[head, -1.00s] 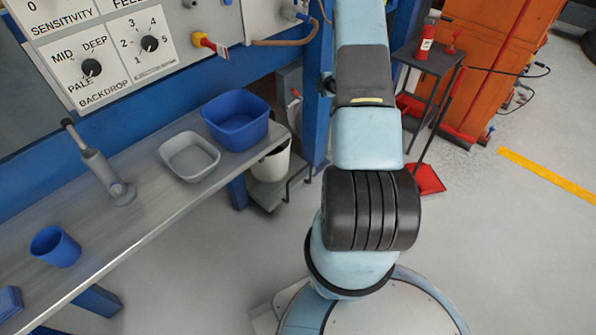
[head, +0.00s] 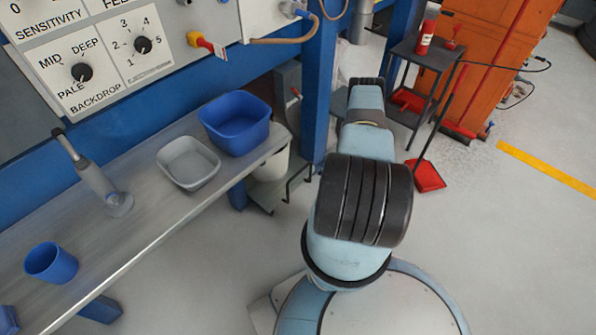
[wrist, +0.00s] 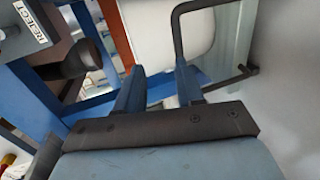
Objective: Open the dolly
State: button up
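The dolly (head: 262,196) is a low grey-green platform under the bench's right end, with a white bucket (head: 271,164) on it. Its dark bent-bar handle (head: 298,181) sticks out at the front right. In the wrist view the dark handle (wrist: 179,38) rises just beyond my right fingertip, with the white bucket (wrist: 150,32) behind it. My gripper (wrist: 158,74) is open, its two dark fingers apart and nothing visibly held. The handle's bar looks close to the right finger; I cannot tell whether they touch. In the head view my arm hides the gripper.
The bench (head: 150,222) on the left carries a blue tub (head: 237,122), a grey tub (head: 188,163) and a blue cup (head: 51,262). A blue post (head: 317,90) stands beside the dolly. A dark stand (head: 425,65) and red dustpan (head: 428,177) are to the right. Grey floor is clear in front.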

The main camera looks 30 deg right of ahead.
aim_at(300, 171)
jog(key=s+a+f+t, duration=0.1)
jog(key=s+a+f, duration=0.2)
jog(key=s+f, duration=0.1)
jog(key=shift+y, duration=0.3)
jog(key=x, duration=1.3)
jog(key=shift+w+a+r, duration=0.1)
jog(key=shift+w, duration=0.2)
grip_shut()
